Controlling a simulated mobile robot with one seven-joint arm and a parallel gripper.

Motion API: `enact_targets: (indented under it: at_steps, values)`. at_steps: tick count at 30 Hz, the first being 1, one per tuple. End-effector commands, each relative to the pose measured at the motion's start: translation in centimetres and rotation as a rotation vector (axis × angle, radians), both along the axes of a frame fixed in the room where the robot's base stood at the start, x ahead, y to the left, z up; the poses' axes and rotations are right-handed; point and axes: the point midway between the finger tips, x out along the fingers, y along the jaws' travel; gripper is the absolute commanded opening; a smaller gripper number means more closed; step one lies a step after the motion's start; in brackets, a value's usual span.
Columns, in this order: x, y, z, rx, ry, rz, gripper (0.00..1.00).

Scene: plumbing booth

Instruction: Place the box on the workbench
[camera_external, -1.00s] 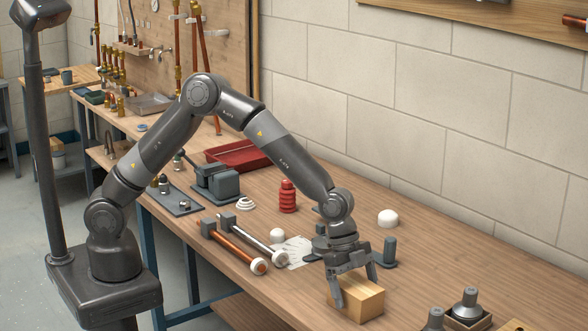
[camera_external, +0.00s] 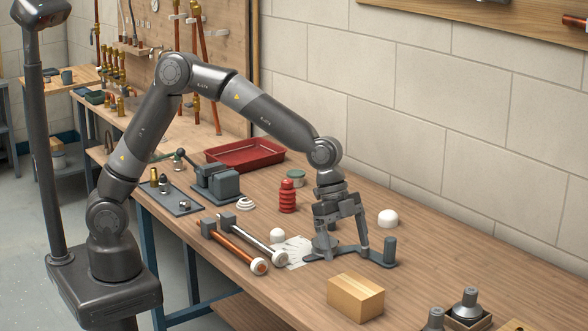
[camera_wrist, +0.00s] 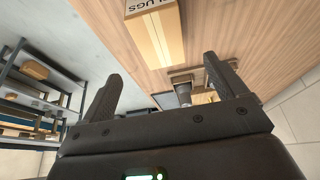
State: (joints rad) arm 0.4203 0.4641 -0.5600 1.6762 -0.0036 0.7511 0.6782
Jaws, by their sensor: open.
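The box (camera_external: 355,297) is a light brown carton resting on the workbench (camera_external: 430,262) near its front edge. My gripper (camera_external: 342,254) is open and empty, above the bench to the upper left of the box and apart from it. In the wrist view, the box (camera_wrist: 155,35) shows at the top with part of a printed label, beyond the spread fingers (camera_wrist: 165,80). Nothing is between the fingers.
Two long-handled tools (camera_external: 235,245), a red ribbed piece (camera_external: 287,197) and a white cap (camera_external: 388,218) lie nearby. Dark fittings (camera_external: 468,303) stand at the lower right.

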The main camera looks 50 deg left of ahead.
Motion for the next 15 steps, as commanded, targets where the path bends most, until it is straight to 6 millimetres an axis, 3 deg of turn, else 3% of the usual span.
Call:
enact_targets:
  at_steps: [9, 11, 15]
  values:
    - [0.2, 1.1, 0.8, 0.008, -0.007, 0.019, 0.9]
    - [0.7, 2.4, 1.5, 0.018, -0.018, 0.05, 0.9]
    - [1.9, 7.9, 3.7, 0.056, -0.054, 0.182, 0.9]
